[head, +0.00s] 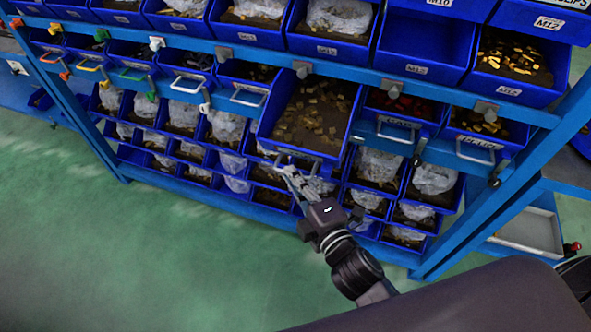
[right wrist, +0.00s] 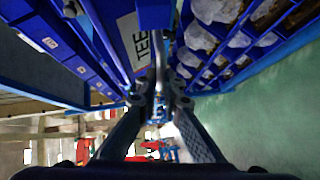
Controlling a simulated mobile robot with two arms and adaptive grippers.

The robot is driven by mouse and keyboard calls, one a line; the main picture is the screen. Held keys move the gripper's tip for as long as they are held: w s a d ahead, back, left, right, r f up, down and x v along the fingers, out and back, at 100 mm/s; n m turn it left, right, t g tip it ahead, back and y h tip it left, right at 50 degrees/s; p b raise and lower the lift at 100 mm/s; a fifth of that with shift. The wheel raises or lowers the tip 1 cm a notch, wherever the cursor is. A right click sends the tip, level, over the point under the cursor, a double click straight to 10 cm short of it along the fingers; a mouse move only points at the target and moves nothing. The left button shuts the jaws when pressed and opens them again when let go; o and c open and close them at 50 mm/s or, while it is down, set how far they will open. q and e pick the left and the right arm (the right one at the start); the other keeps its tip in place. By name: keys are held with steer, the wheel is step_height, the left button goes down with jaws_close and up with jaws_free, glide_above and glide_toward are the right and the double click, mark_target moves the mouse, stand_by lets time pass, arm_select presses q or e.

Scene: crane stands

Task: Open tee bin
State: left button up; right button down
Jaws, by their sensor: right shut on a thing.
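The tee bin (head: 349,125) is a blue bin pulled out from the rack and tilted toward the front, with small brass-coloured fittings inside. In the right wrist view its front (right wrist: 122,28) carries a white "TEE" label (right wrist: 143,45). My right gripper (head: 287,171) is at the bin's front edge. In the right wrist view the gripper (right wrist: 160,88) is shut on the bin's light handle (right wrist: 159,50). The fingers hide part of the handle. My left gripper is not in view.
The blue rack (head: 415,92) holds rows of similar bins above, beside and below, some with handles. A "PLUG" bin (head: 483,135) is to the right. Lower bins with plastic bags lie close under the pulled-out bin. The green floor (head: 130,250) in front is clear.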

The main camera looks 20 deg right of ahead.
steer(key=c, duration=2.1)
jaws_free()
steer(key=v, duration=1.2)
steer(key=s+d+f+m+g+h, duration=0.1)
steer(key=s+f+m+g, duration=0.15)
steer(key=f, duration=0.95)
steer(key=s+f+m+g, duration=0.2)
steer(key=f+m, duration=0.1)
steer(key=f, duration=0.8)
steer(key=s+d+f+m+g+h, duration=0.1)
steer(key=s+f+m+g, duration=0.15)
steer(key=f, duration=0.95)
steer(key=s+d+f+m+g, duration=0.4)
steer(key=s+f, duration=0.6)
steer(key=s, duration=0.1)
steer(key=s+d+f+m+g+h, duration=0.1)
steer(key=s+d+f+m+g, duration=0.3)
steer(key=s+f, duration=0.6)
steer(key=shift+s+f, duration=0.4)
steer(key=shift+f, duration=0.05)
